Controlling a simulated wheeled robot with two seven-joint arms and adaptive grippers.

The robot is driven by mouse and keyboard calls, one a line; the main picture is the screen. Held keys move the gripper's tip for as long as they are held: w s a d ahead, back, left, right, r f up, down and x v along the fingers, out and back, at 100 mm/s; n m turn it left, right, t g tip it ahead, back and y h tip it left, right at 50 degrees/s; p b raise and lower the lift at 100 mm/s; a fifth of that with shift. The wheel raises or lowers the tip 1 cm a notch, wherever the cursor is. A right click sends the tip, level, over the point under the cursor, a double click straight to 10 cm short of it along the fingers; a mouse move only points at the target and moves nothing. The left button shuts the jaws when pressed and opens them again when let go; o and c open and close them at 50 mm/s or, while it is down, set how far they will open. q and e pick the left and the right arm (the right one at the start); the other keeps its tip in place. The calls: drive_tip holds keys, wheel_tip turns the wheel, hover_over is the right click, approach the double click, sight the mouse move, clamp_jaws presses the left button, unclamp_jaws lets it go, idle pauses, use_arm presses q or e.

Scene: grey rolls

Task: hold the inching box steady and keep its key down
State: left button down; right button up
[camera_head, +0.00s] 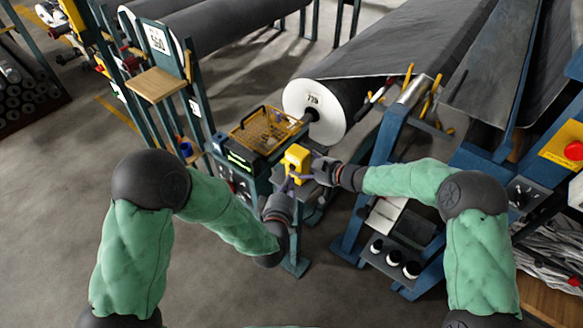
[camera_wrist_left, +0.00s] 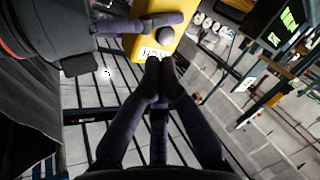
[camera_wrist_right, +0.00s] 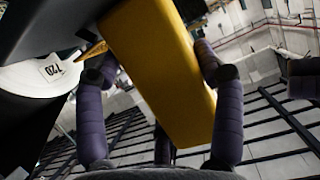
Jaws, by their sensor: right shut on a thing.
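The yellow inching box (camera_head: 297,158) sits in front of the machine in the head view. It also shows at the top of the left wrist view (camera_wrist_left: 127,46), with a lettered white label and a dark round key (camera_wrist_left: 165,36). My right gripper (camera_head: 318,168) is shut on the box from the right. In the right wrist view the box (camera_wrist_right: 160,70) lies between its two fingers (camera_wrist_right: 155,72). My left gripper (camera_wrist_left: 159,72) has its fingertips together, just below the key by the label. I cannot tell whether they touch the box. In the head view its fingers are partly hidden.
A yellow mesh tray (camera_head: 265,130) and a lit display (camera_head: 240,160) are beside the box. A large grey roll (camera_head: 318,112) with a white end stands behind. Blue machine frames (camera_head: 385,150) crowd the right.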

sight(292, 167)
use_arm(q)
drive_tip(key=s+a+f+n+t+y, duration=0.1)
drive_tip(key=s+a+n+y, duration=0.2)
drive_tip(key=a+y, duration=0.2)
drive_tip(key=shift+s+a+f+y, duration=0.2)
drive_tip(key=shift+a+f+y, duration=0.15)
drive_tip(key=shift+a, duration=0.3)
drive_tip(key=w+d, duration=0.5)
drive_tip(key=w, duration=0.2)
drive_tip(key=shift+w+d+r, duration=0.1)
drive_tip(key=shift+w+d, duration=0.1)
idle(1.3)
drive_tip(key=shift+w+d, duration=0.15)
drive_tip(key=shift+w, duration=0.1)
drive_tip(key=shift+w+d, duration=0.3)
drive_tip(key=shift+w, duration=0.05)
idle(4.1)
